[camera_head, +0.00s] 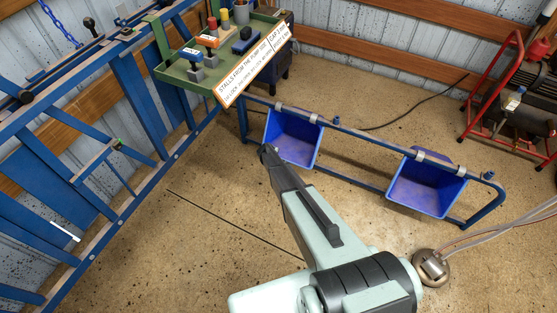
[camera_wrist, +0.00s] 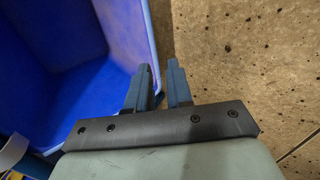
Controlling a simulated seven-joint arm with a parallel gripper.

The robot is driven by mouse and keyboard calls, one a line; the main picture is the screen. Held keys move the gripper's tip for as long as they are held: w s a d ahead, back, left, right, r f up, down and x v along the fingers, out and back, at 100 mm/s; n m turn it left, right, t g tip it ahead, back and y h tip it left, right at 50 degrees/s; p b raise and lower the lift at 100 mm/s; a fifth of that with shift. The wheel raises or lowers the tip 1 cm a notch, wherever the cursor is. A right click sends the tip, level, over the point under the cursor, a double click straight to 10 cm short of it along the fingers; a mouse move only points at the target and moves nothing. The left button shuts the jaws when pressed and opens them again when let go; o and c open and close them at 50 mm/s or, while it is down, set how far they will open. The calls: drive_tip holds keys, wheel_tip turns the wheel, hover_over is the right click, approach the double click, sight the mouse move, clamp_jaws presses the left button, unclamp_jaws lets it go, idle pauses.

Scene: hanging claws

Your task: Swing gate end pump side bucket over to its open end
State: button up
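Two blue buckets hang by grey clips from a blue rail (camera_head: 365,138). The left bucket (camera_head: 292,138) is by the tray end of the rail and the right bucket (camera_head: 428,190) is by its far right end. My gripper (camera_head: 268,153) is at the lower left edge of the left bucket. In the wrist view this bucket (camera_wrist: 75,85) fills the left side, open toward me. The fingers (camera_wrist: 160,80) stand apart, with the bucket's edge beside or between them; I cannot tell whether they touch it. A blue gate (camera_head: 95,150) stands at the left.
A green tray (camera_head: 172,72) holds coloured levers, with a white lettered sign (camera_head: 252,65) on its edge. A red-framed machine (camera_head: 510,95), probably the pump, stands at the right. A round metal fitting with hoses (camera_head: 432,268) is on the floor. Floor left of my arm is clear.

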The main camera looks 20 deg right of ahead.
drive_tip(key=shift+n, duration=0.7)
drive_tip(key=s+a+f, duration=0.1)
drive_tip(key=a, duration=0.1)
drive_tip(key=s+a+f, duration=0.1)
drive_tip(key=a+f, duration=0.1)
drive_tip(key=s+a+f, duration=0.2)
drive_tip(key=a, duration=0.1)
drive_tip(key=shift+f, duration=0.1)
clamp_jaws()
drive_tip(key=s+a+f+n+t+h, duration=0.1)
drive_tip(key=s+f+n+h, duration=0.1)
drive_tip(key=s+f+n, duration=0.35)
drive_tip(key=w+d+r+n+t+h, duration=0.25)
drive_tip(key=w+r+n, duration=0.35)
drive_tip(key=n, duration=0.4)
drive_tip(key=r+x, duration=0.1)
drive_tip(key=x, duration=1.1)
drive_tip(key=shift+w+d+f+t, duration=0.2)
drive_tip(key=shift+w+d+t, duration=0.2)
drive_tip(key=shift+d+t, duration=0.1)
